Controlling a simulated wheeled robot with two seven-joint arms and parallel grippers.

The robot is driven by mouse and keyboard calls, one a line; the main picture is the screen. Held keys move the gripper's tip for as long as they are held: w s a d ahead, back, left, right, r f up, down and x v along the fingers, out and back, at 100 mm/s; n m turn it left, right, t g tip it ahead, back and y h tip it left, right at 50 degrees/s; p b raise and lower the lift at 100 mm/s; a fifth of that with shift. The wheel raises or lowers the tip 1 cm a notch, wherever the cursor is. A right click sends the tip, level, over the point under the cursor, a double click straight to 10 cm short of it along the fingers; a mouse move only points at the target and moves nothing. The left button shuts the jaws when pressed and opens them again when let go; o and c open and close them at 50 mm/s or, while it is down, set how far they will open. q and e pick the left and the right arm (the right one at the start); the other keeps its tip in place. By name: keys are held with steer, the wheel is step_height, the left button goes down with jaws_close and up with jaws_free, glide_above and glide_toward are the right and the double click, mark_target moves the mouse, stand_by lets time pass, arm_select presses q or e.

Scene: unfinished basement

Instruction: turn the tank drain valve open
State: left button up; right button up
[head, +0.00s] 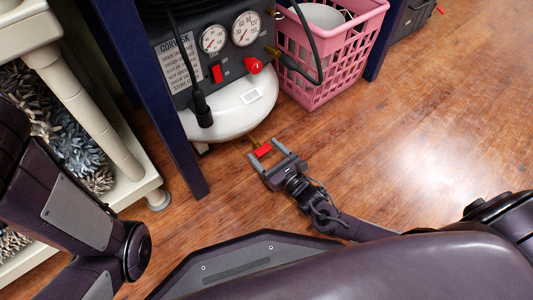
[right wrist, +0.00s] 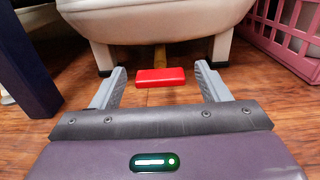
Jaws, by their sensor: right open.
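The tank drain valve has a red handle (head: 263,151) on a brass stem (head: 254,141) low at the front of the white compressor tank (head: 228,110). In the right wrist view the red handle (right wrist: 161,77) lies crosswise, with the brass stem (right wrist: 160,56) behind it. My right gripper (head: 264,156) is open, with one finger on each side of the handle. In the right wrist view, floor shows between the handle and both fingers (right wrist: 160,85); I see no contact. My left arm shows at the left of the head view, but its gripper does not.
A pink basket (head: 318,75) stands right of the compressor. A dark blue post (head: 170,100) stands to its left, beside a cream shelf unit (head: 95,110). A black cable (head: 188,65) hangs over the compressor's front. The wooden floor (head: 430,130) at the right is clear.

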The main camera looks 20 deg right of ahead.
steer(key=shift+c, duration=0.4)
steer(key=c, duration=0.9)
